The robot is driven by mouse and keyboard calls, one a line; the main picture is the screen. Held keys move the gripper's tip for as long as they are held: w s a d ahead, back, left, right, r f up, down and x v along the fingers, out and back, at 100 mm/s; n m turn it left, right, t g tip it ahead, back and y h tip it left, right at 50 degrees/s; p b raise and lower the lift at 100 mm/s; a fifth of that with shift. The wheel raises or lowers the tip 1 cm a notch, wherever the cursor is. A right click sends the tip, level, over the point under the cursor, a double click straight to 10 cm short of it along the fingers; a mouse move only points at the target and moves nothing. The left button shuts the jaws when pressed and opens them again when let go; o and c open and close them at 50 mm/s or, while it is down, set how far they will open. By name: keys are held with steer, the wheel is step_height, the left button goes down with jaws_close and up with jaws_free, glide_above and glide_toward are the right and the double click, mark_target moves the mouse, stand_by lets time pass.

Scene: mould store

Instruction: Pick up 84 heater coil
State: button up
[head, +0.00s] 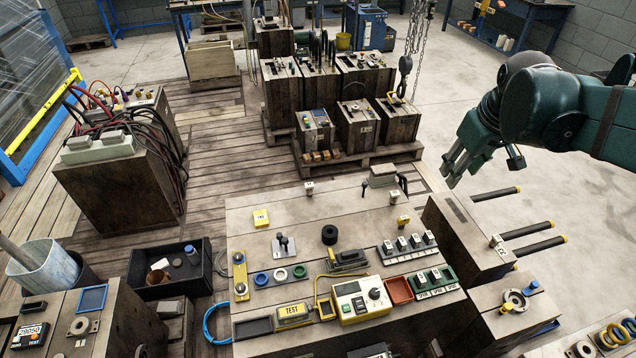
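I cannot make out a part marked 84 or read most of the small tags. A black ring-shaped part (329,234), which may be the heater coil, lies on the wooden bench top (345,203) in the middle. My gripper (458,172) hangs at the upper right, above and beyond the bench's right side, clear of the ring. Its grey fingers point down and left, spread apart, with nothing seen between them.
A yellow-and-white test box (360,299), a red tray (398,290) and green (431,281) and dark connector strips stand on the bench. A block with black rods (464,236) is at its right. A chain hook (405,66) hangs behind.

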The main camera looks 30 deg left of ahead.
steer(key=w+a+f+n+g, duration=0.1)
steer(key=w+a+f+n, duration=0.15)
steer(key=a, duration=0.35)
steer(key=w+a+f+n, duration=0.1)
steer(key=w+a+f, duration=0.1)
steer(key=w+a, duration=0.35)
steer(key=n+g+h, duration=0.1)
steer(key=n+g, duration=0.2)
steer(key=n, duration=0.5)
glide_above(310, 184)
steer(key=f, duration=1.5)
steer(key=f+p, duration=0.1)
steer(key=f, duration=0.7)
steer(key=shift+w+d, duration=0.1)
steer(key=shift+d, duration=0.2)
steer(key=shift+a+f, duration=0.3)
steer(key=shift+f+b, duration=0.3)
steer(key=shift+f, duration=1)
